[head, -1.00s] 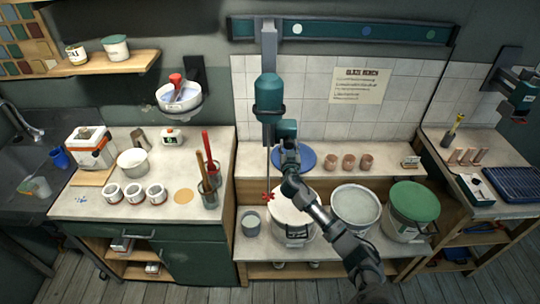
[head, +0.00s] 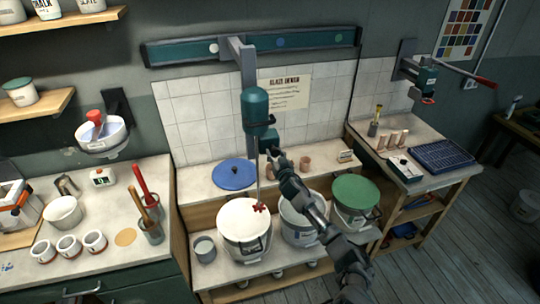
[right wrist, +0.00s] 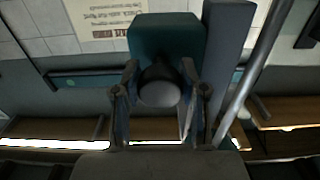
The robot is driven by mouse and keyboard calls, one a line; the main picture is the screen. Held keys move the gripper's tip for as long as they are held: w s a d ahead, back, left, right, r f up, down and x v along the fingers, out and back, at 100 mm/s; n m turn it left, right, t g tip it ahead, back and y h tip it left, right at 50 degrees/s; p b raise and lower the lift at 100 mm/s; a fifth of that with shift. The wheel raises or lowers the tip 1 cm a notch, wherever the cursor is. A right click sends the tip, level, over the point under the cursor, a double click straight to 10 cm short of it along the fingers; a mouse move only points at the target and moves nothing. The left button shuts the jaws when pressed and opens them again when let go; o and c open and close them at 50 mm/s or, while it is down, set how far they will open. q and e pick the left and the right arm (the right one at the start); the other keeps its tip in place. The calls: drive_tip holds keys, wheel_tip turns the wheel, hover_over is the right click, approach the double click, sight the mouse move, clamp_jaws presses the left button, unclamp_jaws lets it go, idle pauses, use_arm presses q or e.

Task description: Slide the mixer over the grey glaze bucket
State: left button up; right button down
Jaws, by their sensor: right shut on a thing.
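The mixer (head: 255,108) is a teal motor hanging from a grey carriage on the wall rail (head: 320,40). Its thin shaft ends in a red impeller (head: 259,208), which in the head view appears over the right part of the white bucket (head: 232,243). The grey glaze bucket (head: 298,232) stands just right of that, partly hidden by my right arm. My right gripper (head: 274,154) is at the mixer's teal side block. In the right wrist view its fingers close on a dark round knob (right wrist: 160,86). My left gripper is out of view.
A green-lidded bucket (head: 355,190) stands right of the grey one. A blue lid (head: 234,174) and small clay cups lie on the ledge behind.

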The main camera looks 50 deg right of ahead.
drive_tip(key=shift+d+r, duration=0.15)
drive_tip(key=shift+r, duration=0.3)
drive_tip(key=c, duration=0.8)
unclamp_jaws()
drive_tip(key=shift+o, duration=0.8)
drive_tip(key=shift+w+f, duration=0.1)
drive_tip(key=shift+f, duration=0.15)
drive_tip(key=shift+s+a+f, duration=0.1)
drive_tip(key=shift+s+a, duration=0.15)
drive_tip(key=v, duration=1.1)
drive_tip(key=shift+s+a+f, duration=0.15)
